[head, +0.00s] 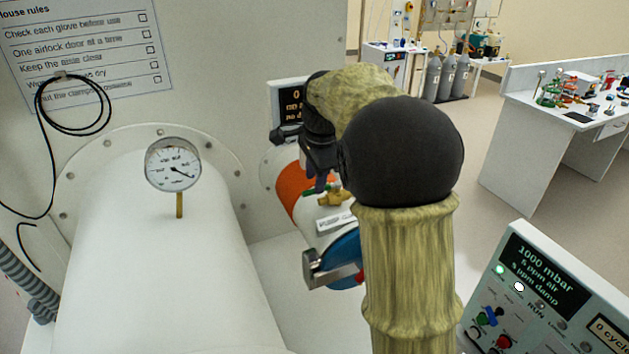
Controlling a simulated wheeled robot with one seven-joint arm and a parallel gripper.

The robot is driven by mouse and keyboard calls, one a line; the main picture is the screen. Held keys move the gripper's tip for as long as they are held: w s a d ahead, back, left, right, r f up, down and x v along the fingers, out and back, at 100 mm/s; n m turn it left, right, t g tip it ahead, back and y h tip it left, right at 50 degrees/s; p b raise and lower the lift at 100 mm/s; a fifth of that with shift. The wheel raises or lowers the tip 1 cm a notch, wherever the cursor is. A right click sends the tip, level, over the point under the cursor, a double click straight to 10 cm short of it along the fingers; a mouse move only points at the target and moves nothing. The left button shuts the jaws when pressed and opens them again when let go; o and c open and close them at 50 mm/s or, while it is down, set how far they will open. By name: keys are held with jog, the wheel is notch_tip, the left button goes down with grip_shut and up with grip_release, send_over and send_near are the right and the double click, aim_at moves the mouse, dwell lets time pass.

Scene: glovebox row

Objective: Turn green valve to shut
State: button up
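A brass valve (335,196) sits on top of the small cylinder in the middle of the head view. A bit of dark green handle (312,190) shows at its left side, just below my gripper's fingers. My gripper (320,180) points down over this handle from behind my arm. The fingers are at or very close to the handle; I cannot tell whether they touch it. My arm and the gripper's own body hide much of the fingers, so their opening does not show. The handle's angle is also hard to read.
The small cylinder has an orange band (293,187) and a blue door (344,246) with a metal latch. A large white cylinder with a dial gauge (172,165) stands to the left. A control panel (545,290) is at lower right. Open floor lies beyond, before a white bench (560,130).

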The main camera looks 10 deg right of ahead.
jog(key=shift+w+a+f, duration=0.1)
jog(key=shift+w+f, duration=0.05)
jog(key=shift+f, duration=0.45)
jog(key=shift+w+f, duration=0.1)
jog(key=shift+f, duration=0.5)
grip_shut()
